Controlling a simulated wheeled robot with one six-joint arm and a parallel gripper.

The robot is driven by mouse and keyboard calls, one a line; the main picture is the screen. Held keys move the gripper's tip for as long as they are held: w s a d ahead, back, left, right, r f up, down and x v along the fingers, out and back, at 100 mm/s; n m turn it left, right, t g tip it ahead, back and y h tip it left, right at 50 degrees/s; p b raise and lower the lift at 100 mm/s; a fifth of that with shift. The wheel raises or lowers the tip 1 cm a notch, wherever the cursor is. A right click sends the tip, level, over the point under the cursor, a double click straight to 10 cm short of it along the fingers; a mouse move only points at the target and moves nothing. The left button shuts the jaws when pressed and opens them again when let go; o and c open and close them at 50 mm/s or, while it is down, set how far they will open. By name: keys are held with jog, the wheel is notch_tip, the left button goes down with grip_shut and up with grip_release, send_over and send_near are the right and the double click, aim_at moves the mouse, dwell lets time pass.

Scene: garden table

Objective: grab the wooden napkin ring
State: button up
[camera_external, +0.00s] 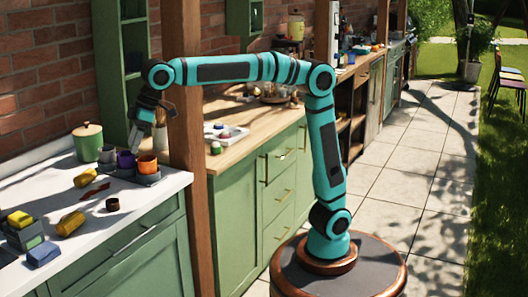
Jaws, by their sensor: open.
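A small dark brown ring (113,204), which looks like the wooden napkin ring, lies on the white countertop (150,204) near its front edge. Nothing is in it or on it. My gripper (138,137) points downward at the back of the counter, above and behind the cups. It is open, and I see nothing held in it. It is apart from the ring, which lies nearer the camera and lower left in the picture. The fingertips are small and partly blend with the things behind them.
A grey tray (148,179) with a purple cup (126,160) and an orange cup (147,165) stands between gripper and ring. A green canister (88,141), yellow pieces (70,223) and a blue block (43,254) are left. A wooden post (186,110) stands right.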

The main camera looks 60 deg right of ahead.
jog(key=a+f, duration=0.1)
jog(key=a, duration=0.1)
send_near(113, 205)
jog(key=w+f, duration=0.2)
jog(key=f, duration=0.1)
jog(key=shift+d, duration=0.4)
jog(key=shift+w+a+x, duration=0.1)
jog(key=shift+w+x, duration=0.05)
jog(key=shift+x, duration=1.25)
jog(key=shift+w+a+x, duration=0.1)
jog(key=shift+x, duration=1.25)
jog(key=shift+r, duration=0.15)
jog(key=c, duration=1.1)
